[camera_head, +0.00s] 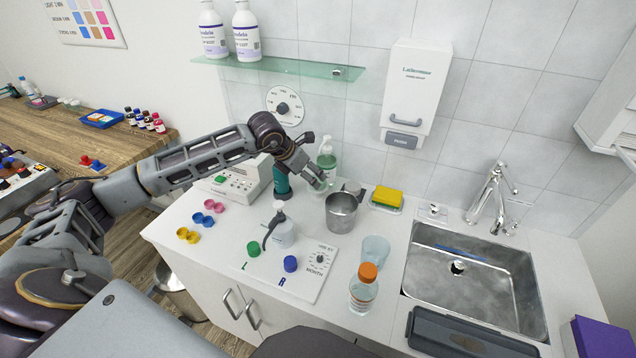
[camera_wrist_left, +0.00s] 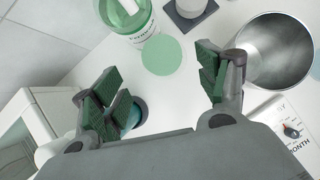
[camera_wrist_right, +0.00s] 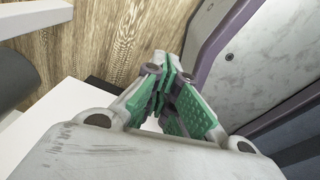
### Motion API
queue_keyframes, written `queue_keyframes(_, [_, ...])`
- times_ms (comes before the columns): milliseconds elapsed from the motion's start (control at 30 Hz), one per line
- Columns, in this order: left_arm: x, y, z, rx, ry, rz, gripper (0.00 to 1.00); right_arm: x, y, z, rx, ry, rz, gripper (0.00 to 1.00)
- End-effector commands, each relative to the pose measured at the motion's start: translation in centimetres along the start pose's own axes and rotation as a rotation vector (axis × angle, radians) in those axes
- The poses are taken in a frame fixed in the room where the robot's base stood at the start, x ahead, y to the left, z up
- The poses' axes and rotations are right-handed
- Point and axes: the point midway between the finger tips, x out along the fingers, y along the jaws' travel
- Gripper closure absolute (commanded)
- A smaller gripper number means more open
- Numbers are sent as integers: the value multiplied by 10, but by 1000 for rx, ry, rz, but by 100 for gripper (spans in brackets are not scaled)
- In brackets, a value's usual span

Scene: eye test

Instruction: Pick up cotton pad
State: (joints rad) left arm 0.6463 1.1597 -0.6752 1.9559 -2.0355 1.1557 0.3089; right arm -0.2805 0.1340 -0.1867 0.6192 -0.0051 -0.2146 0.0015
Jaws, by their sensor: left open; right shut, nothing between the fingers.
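A flat, round, pale green disc (camera_wrist_left: 161,55), which looks like the cotton pad, lies on the white counter in the left wrist view. In the head view it is mostly hidden by my left gripper (camera_head: 314,180). My left gripper, also in its wrist view (camera_wrist_left: 155,88), is open and empty. Its fingers are spread on either side of the disc's line, with the disc a little beyond the fingertips, apart from them. My right gripper (camera_wrist_right: 168,88) shows only in its own wrist view, shut and empty, away from the counter.
A green-labelled pump bottle (camera_head: 326,158) stands close behind the disc. A metal cup (camera_head: 341,213) stands to its right, beside the left gripper. A yellow sponge (camera_head: 387,196), a white device (camera_head: 236,182), a spray bottle (camera_head: 281,232) and an orange-capped bottle (camera_head: 363,290) are nearby. The sink (camera_head: 485,290) is right.

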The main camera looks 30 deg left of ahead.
Motion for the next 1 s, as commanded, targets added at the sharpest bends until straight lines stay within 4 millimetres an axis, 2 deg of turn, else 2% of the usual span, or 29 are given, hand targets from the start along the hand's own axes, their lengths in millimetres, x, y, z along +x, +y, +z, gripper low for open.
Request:
queue_keyframes(267, [14, -3, 2, -1, 1, -2, 26, -4, -1, 0, 0, 0, -1, 100])
queue_keyframes(600, [46, -5, 4, -2, 1, -2, 26, -10, -8, 0, 2, -1, -9, 100])
queue_keyframes(1000, [51, -4, 4, 0, 0, 0, 26, -11, -12, 5, 3, -7, -14, 100])
